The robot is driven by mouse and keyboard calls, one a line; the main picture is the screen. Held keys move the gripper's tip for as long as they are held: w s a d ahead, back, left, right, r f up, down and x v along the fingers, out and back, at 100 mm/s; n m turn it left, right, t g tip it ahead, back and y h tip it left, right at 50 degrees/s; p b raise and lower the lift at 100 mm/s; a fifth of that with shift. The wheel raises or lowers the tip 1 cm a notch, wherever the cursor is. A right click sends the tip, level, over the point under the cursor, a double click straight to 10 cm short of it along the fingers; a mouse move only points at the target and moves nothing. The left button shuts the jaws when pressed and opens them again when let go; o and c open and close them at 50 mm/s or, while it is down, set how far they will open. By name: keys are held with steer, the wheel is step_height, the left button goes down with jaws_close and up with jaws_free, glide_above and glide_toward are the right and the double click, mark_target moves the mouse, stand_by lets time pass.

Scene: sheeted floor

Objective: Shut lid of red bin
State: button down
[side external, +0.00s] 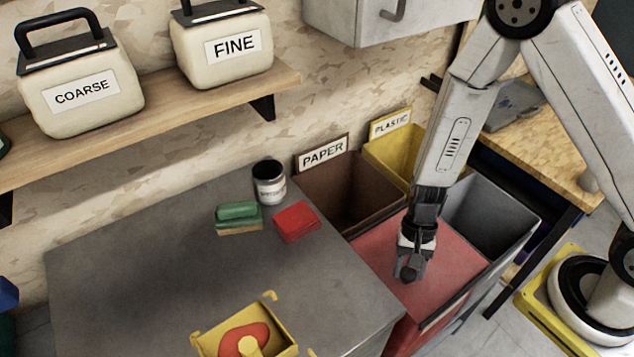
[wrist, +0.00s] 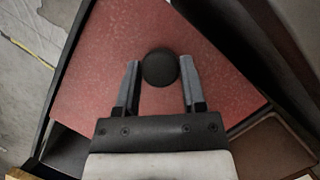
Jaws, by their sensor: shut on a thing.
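The red lid (side external: 451,250) lies over the red bin (side external: 399,340), at the front of the bin group in the side view. The lid also fills much of the wrist view (wrist: 90,85). A round black knob (wrist: 160,66) stands on the lid. My gripper (side external: 408,272) points down at the lid, with its two fingers on either side of the knob in the wrist view (wrist: 160,80). It is shut on the knob. A dark strip shows along one lid edge; I cannot tell whether the lid sits fully flush.
A brown paper bin (side external: 350,195), a yellow plastic bin (side external: 390,150) and an open grey bin (side external: 495,215) adjoin. The grey worktop (side external: 150,260) at left bears a dark can (side external: 269,182), a green-topped block (side external: 238,215), a red block (side external: 296,221) and a yellow tray (side external: 283,350).

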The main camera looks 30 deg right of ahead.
steer(key=shift+c, duration=1.8)
jaws_free()
steer(key=shift+w+a, duration=0.1)
steer(key=shift+a, duration=0.2)
steer(key=shift+o, duration=0.8)
steer(key=shift+d, duration=0.1)
steer(key=shift+r, duration=0.15)
steer(key=v, duration=0.7)
steer(key=shift+r, duration=0.25)
steer(key=shift+w+d+r, duration=0.1)
steer(key=shift+d, duration=0.05)
steer(key=d+r+n+t+h, duration=0.3)
steer(key=d+r+n+t, duration=0.2)
steer(key=r+n, duration=0.4)
steer(key=shift+w+d+r+t, duration=0.3)
steer(key=shift+d+r+t, duration=0.1)
steer(key=shift+d+r, duration=0.4)
steer(key=shift+a, duration=0.1)
